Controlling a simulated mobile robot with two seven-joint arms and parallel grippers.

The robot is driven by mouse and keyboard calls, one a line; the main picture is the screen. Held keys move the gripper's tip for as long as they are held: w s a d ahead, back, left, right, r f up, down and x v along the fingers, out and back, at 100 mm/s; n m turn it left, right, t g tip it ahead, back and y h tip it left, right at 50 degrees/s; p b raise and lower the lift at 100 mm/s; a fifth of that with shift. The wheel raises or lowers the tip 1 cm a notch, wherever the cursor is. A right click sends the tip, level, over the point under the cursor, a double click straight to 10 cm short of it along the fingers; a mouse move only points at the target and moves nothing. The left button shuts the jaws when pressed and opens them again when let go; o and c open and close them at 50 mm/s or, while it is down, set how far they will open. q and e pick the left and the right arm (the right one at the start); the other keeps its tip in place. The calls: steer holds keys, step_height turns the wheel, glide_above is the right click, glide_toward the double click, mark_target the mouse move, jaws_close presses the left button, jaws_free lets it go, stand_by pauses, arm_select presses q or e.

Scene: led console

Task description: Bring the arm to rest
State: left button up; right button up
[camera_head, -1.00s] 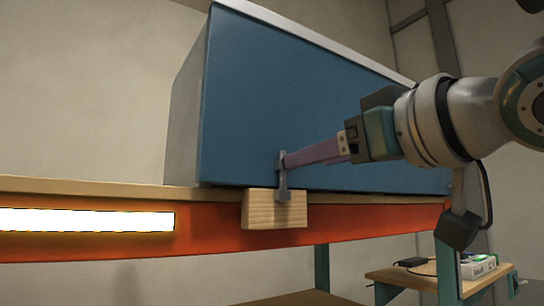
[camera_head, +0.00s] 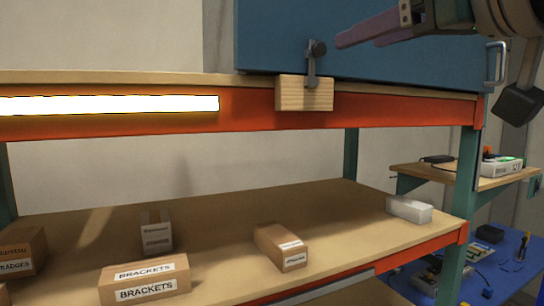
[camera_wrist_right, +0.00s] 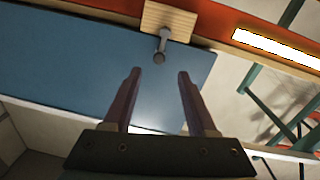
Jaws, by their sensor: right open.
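My right gripper (camera_head: 358,42) reaches in from the upper right in the head view. In the wrist view its two purple fingers (camera_wrist_right: 159,74) are apart with nothing between them. A small grey lever (camera_head: 312,65) with a round knob stands upright on a wooden block (camera_head: 304,95) at the front edge of the upper shelf. The fingertips are to the right of the lever and apart from it. In the wrist view the lever (camera_wrist_right: 162,46) and block (camera_wrist_right: 170,18) lie beyond the fingertips. My left gripper is not in view.
A large blue cabinet (camera_head: 262,45) stands behind the lever. A lit white strip (camera_head: 110,105) runs along the orange beam. The lower shelf (camera_head: 210,230) holds several cardboard boxes and a white box (camera_head: 409,208). A small side shelf (camera_head: 440,172) carries a device at right.

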steer(key=s+d+f+m+g+h, duration=0.1)
steer(key=s+f+g+h, duration=0.3)
steer(key=f, duration=0.8)
steer(key=s+f+m+g+y, duration=0.1)
steer(key=s+f+g, duration=0.35)
steer(key=f, duration=0.85)
steer(key=s+d+f+g+h, duration=0.1)
steer(key=s+f+g, duration=0.1)
steer(key=s+f, duration=0.4)
steer(key=s+d+f+m+g+h, duration=0.1)
steer(key=s+f, duration=0.5)
steer(key=s, duration=0.8)
steer(key=shift+d+f+g, duration=0.35)
steer(key=shift+d+g, duration=0.25)
steer(key=shift+g, duration=0.35)
